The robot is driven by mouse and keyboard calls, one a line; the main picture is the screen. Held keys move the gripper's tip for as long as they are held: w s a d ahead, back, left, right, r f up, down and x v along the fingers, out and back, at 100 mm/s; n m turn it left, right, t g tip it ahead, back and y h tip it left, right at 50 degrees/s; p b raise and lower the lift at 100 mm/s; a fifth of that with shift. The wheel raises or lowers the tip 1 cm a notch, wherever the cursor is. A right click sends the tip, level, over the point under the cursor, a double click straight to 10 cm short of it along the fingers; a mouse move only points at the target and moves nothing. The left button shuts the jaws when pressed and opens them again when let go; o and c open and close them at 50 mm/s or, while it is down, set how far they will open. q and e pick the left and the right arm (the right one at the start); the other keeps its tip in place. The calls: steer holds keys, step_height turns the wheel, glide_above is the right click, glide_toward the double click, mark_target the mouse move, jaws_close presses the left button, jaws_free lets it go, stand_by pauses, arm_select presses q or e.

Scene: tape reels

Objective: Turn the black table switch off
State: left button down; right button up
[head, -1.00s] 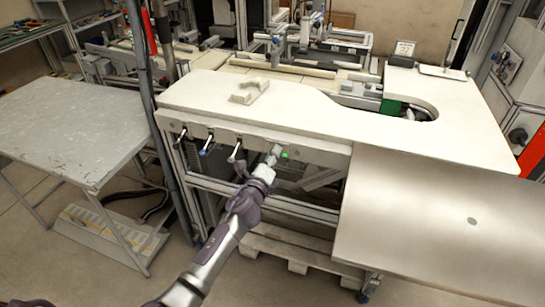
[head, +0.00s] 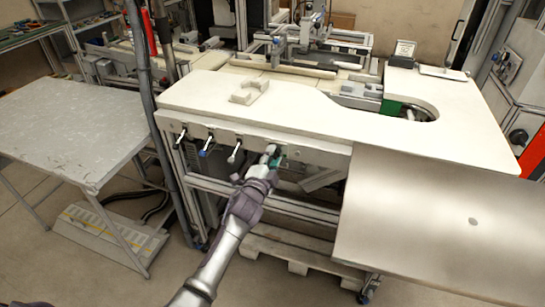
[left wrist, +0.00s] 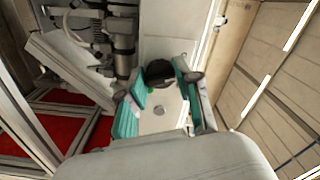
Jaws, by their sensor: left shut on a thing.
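The black table switch (left wrist: 160,72) shows as a dark round knob in the left wrist view, with a little green beside it. It sits on the front panel under the white table (head: 300,122). My left gripper (left wrist: 163,88) has its teal-padded fingers on either side of the knob and is shut on it. In the head view, my left gripper (head: 274,154) is at the front panel below the table edge and covers the switch. My right gripper is out of view.
A grey table (head: 75,125) stands at the left, and a metal plate (head: 430,240) slopes down at the right. A white block (head: 248,92) lies on the white table.

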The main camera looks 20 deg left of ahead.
arm_select(q)
steer(key=shift+f+n, duration=0.1)
steer(key=shift+n, duration=1)
steer(key=c, duration=0.8)
jaws_free()
steer(key=s, duration=1.2)
steer(key=shift+a, duration=0.2)
